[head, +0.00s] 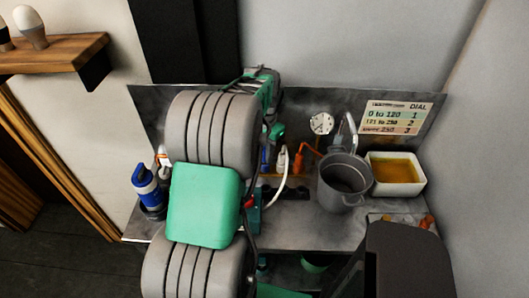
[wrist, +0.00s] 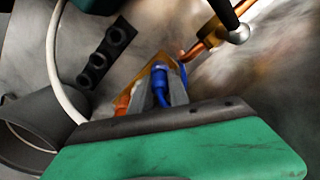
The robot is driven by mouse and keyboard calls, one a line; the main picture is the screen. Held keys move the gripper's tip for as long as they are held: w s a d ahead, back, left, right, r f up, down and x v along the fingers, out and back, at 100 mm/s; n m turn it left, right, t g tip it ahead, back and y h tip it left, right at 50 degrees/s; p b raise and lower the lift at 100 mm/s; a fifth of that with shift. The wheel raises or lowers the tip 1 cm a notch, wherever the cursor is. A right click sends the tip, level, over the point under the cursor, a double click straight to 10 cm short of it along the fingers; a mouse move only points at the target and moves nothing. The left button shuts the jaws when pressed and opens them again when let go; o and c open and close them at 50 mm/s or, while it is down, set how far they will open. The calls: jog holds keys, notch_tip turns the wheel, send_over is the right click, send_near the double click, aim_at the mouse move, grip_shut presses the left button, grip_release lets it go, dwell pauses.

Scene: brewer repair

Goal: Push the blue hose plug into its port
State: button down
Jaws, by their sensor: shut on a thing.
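In the wrist view my gripper (wrist: 161,92) is shut on the blue hose plug (wrist: 160,78), which sits between the two grey fingers. A thin blue hose shows just right of the fingers. A black strip with three round ports (wrist: 107,55) lies up and left of the plug, apart from it. Which port belongs to the blue plug cannot be told.
An orange plug (wrist: 124,101) stands close left of my fingers. A white hose (wrist: 55,65) curves nearby, and a copper pipe (wrist: 204,40) is at upper right. On the bench stand a grey pot (head: 343,190), a white tray of amber liquid (head: 411,190) and a blue bottle (head: 147,186).

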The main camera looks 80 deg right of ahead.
aim_at(264, 151)
jog(key=shift+f, duration=0.5)
dwell(0.4)
jog(key=c, duration=0.7)
grip_release()
jog(key=shift+r, duration=0.1)
jog(key=shift+c, duration=0.5)
jog(key=shift+o, duration=0.6)
jog(key=shift+d+r+p, duration=0.2)
jog(key=shift+r+p, duration=0.2)
jog(key=shift+r, duration=0.45)
jog(key=shift+o, duration=0.2)
jog(key=shift+w+a+r+p, duration=0.1)
jog(key=shift+a+r+p, duration=0.05)
jog(key=shift+r+p, duration=0.15)
jog(key=shift+w+a+r+p, duration=0.1)
jog(key=shift+r+p, duration=0.1)
jog(key=shift+r, duration=0.2)
jog(key=shift+s+d+r+p, duration=0.2)
jog(key=shift+r+p, duration=0.25)
jog(key=shift+r, duration=0.15)
jog(key=shift+a+r+p, duration=0.15)
jog(key=shift+r+p, duration=0.65)
jog(key=shift+r, duration=0.5)
